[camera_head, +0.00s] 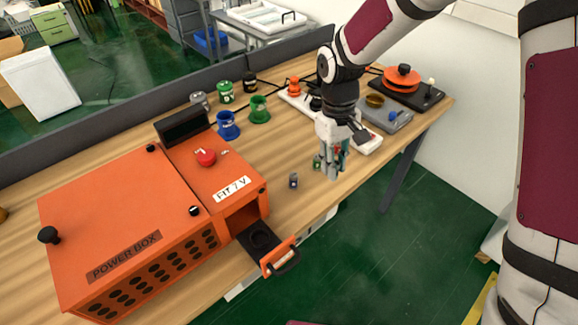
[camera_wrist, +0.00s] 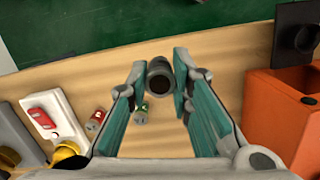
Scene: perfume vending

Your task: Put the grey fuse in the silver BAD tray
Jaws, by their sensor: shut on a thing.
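My gripper (camera_head: 331,174) is above the wooden table, right of the orange power box. A green fuse (camera_head: 317,163) stands on the table and also shows in the wrist view (camera_wrist: 141,113). A red fuse (camera_wrist: 97,118) is beside it. I cannot read a BAD label or tell which thing is the silver tray.
The orange power box (camera_head: 120,225) has an open drawer (camera_head: 262,238) jutting over the front edge. Blue (camera_head: 228,125) and green (camera_head: 259,109) cups stand behind. A grey device (camera_head: 398,121) with a gold dish (camera_head: 375,100) and a white device (camera_head: 369,142) lie right.

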